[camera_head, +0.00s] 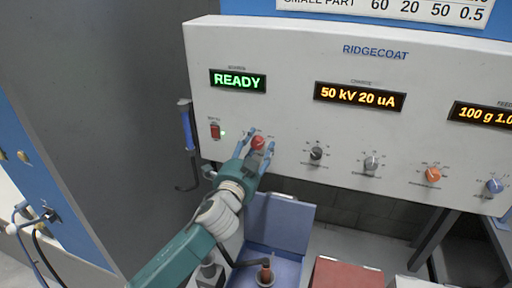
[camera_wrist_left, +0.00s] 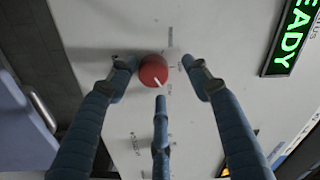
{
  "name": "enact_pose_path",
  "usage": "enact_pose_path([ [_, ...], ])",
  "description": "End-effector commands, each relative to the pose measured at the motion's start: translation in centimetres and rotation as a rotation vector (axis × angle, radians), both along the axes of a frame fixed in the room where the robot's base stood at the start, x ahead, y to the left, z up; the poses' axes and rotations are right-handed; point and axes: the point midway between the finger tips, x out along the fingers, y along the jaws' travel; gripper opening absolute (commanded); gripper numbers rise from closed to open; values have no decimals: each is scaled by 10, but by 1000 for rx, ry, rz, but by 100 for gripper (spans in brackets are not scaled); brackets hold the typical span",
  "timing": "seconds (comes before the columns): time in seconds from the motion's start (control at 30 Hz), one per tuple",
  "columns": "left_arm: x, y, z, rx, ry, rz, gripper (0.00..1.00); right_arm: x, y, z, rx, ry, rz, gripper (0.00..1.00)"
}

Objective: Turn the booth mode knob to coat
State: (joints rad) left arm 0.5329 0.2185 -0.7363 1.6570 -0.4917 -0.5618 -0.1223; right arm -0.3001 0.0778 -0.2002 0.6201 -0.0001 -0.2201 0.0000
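The red knob (camera_head: 258,142) is on the white panel (camera_head: 290,100) below the green READY display. In the left wrist view the knob (camera_wrist_left: 153,70) has a white pointer line slanting to the lower right. Small labels surround it, too small to read. My left gripper (camera_head: 258,152) is at the panel with its three blue fingers open and spread around the knob. In the wrist view the left fingertip is close beside the knob, while the right and lower fingertips stand apart from it. Whether any finger touches is unclear. My right gripper is not in view.
Grey knobs (camera_head: 316,153) (camera_head: 371,163), an orange knob (camera_head: 433,174) and a blue knob (camera_head: 494,186) line the panel to the right. A blue-handled tool (camera_head: 187,132) hangs at the panel's left edge.

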Motion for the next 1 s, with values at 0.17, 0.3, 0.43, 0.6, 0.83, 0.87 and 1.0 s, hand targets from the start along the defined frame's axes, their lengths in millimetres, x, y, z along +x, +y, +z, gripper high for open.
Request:
enact_pose_path([
  [0.17,-2,2,-4,2,6,1,49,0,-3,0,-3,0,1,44],
  [0.3,-18,6,-5,1,7,1,49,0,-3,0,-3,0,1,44],
  [0.43,-43,14,-5,0,7,0,49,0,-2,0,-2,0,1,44],
  [0.6,-78,25,-4,2,5,-1,49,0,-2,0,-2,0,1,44],
  [0.83,-108,34,-3,1,3,-1,49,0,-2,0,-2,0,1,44],
  [0.87,-110,35,-2,1,2,0,49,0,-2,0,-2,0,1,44],
  [1.0,-114,36,-2,1,1,0,49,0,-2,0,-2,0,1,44],
])
